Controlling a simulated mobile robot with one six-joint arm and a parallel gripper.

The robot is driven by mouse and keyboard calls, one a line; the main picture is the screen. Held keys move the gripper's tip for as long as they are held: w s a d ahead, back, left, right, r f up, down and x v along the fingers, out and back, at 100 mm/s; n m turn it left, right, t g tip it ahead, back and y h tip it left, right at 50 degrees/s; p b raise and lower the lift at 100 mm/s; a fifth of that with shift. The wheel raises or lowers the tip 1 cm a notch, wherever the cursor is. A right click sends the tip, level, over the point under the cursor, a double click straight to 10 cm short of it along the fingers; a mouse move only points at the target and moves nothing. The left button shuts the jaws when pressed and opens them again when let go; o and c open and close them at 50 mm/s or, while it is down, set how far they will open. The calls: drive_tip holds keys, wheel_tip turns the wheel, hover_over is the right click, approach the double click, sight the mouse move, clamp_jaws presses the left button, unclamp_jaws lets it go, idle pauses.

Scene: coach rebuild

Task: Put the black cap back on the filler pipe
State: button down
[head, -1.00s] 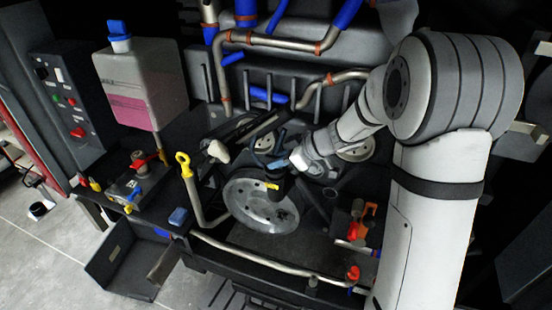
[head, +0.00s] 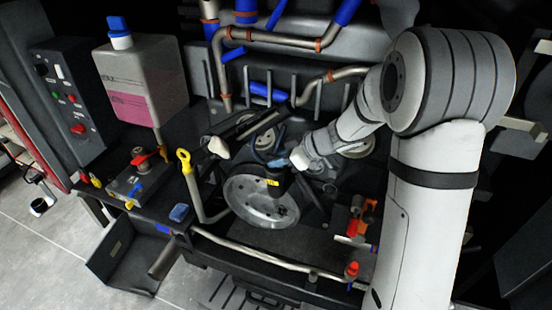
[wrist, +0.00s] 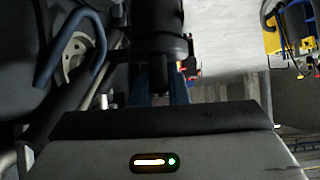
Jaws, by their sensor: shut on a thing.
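My gripper (head: 282,166) is in the middle of the head view, in front of the engine. It is shut on a black round piece, which looks like the black cap (head: 277,181), with a yellow mark near it. In the wrist view, the black cap (wrist: 160,38) is a dark cylinder between the blue fingers. It hangs in front of the large grey pulley (head: 248,212) and hides part of it. I cannot tell for certain which tube is the filler pipe; a pale-ended tube (head: 218,147) slants up left of my gripper.
A tank with pink liquid (head: 137,80) is further left. A metal pipe (head: 245,250) runs along the front edge. Orange-red valves (head: 362,218) are at the right. Floor shows at lower left.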

drive_tip(key=shift+f, duration=0.45)
drive_tip(key=c, duration=1.3)
unclamp_jaws()
drive_tip(key=shift+s+f, duration=0.1)
drive_tip(key=shift+f, duration=0.05)
drive_tip(key=shift+c, duration=0.2)
drive_tip(key=o, duration=0.3)
drive_tip(key=shift+s+f, duration=0.1)
drive_tip(key=shift+s, duration=0.05)
drive_tip(key=p+v, duration=0.3)
drive_tip(key=v, duration=0.5)
drive_tip(key=shift+r, duration=0.25)
